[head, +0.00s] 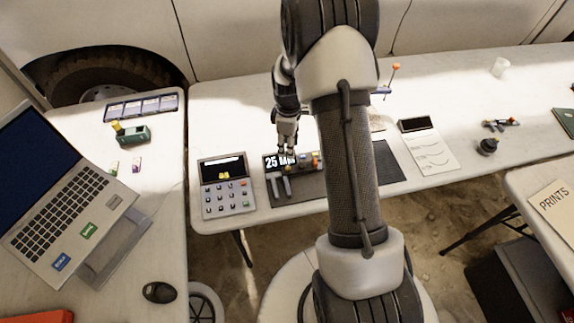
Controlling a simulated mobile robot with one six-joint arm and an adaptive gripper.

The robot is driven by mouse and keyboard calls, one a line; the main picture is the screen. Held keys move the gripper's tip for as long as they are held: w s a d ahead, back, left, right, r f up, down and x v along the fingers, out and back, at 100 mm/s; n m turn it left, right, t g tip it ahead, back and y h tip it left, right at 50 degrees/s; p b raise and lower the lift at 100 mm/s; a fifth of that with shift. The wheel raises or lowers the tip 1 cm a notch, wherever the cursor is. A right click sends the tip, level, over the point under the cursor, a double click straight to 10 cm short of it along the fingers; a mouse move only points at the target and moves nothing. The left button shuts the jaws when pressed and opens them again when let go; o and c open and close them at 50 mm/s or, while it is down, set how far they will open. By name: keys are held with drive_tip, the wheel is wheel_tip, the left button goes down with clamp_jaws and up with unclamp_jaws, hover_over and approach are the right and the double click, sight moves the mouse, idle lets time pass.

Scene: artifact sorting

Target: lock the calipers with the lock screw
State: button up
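The calipers (276,171) appear to be the dark device with a "25 mm" style readout, lying on a dark mat (311,186) on the middle table. Two grey prongs point from it toward the table's front edge. Small coloured knobs, one orange (315,154), sit at its right end; I cannot tell which is the lock screw. My gripper (287,153) points down right at the readout, left of the knobs. Its fingertips are too small to tell whether they are apart or touch the device. My arm hides part of the mat to the right.
A grey keypad device (227,186) stands just left of the calipers. A white sheet device (428,148) lies to the right. A laptop (60,185) is on the left table. Dark small items (488,146) lie far right. The middle table's back right is mostly clear.

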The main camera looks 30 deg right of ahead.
sight(288, 167)
wheel_tip(288, 167, down, 11)
drive_tip(key=shift+r+b, duration=0.15)
drive_tip(key=shift+b, duration=1)
drive_tip(key=shift+c, duration=0.5)
clamp_jaws()
